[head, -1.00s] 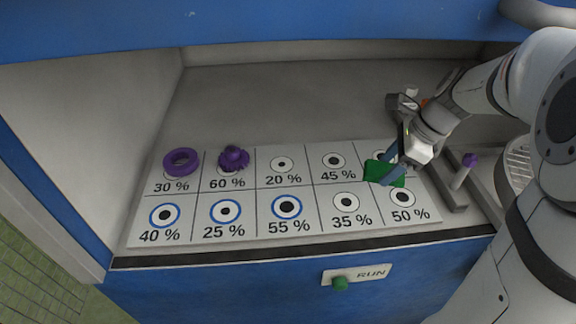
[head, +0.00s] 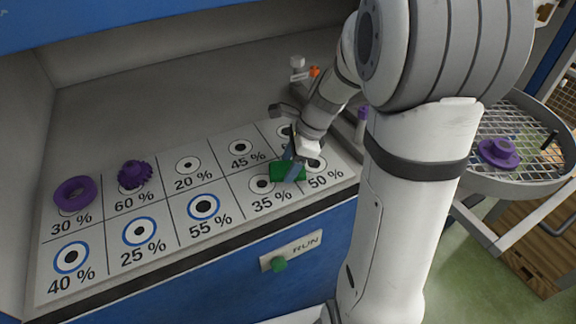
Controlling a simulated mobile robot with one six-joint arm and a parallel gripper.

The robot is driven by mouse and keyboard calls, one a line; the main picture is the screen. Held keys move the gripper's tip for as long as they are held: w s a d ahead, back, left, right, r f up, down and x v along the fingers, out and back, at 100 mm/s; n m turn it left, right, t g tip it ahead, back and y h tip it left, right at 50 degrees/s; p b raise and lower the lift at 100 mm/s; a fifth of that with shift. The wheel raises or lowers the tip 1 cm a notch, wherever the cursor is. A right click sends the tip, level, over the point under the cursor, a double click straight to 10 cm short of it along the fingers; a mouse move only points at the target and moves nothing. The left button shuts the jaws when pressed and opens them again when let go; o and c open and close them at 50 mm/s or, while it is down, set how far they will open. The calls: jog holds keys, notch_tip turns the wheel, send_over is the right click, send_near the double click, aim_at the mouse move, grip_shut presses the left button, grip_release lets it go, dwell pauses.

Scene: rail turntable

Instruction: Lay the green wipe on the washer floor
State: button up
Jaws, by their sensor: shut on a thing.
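The green wipe (head: 280,172) is held in my gripper (head: 291,165), above the right end of the percentage board (head: 222,172). It covers part of the board near the 35 % and 50 % cells. My gripper is shut on it, and the fingertips are partly hidden by the wipe. I cannot tell whether the wipe touches the board. No washer is labelled in view, so I cannot tell whether the cabinet floor (head: 160,115) behind the board is the washer floor.
A purple ring (head: 75,192) and a purple gear-like part (head: 135,174) sit on the board at left. At right, a mesh turntable (head: 525,128) holds a purple flanged part (head: 498,152). My arm blocks the middle right.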

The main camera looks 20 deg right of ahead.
jog(key=shift+f, duration=0.35)
jog(key=shift+f, duration=0.4)
jog(key=o, duration=0.9)
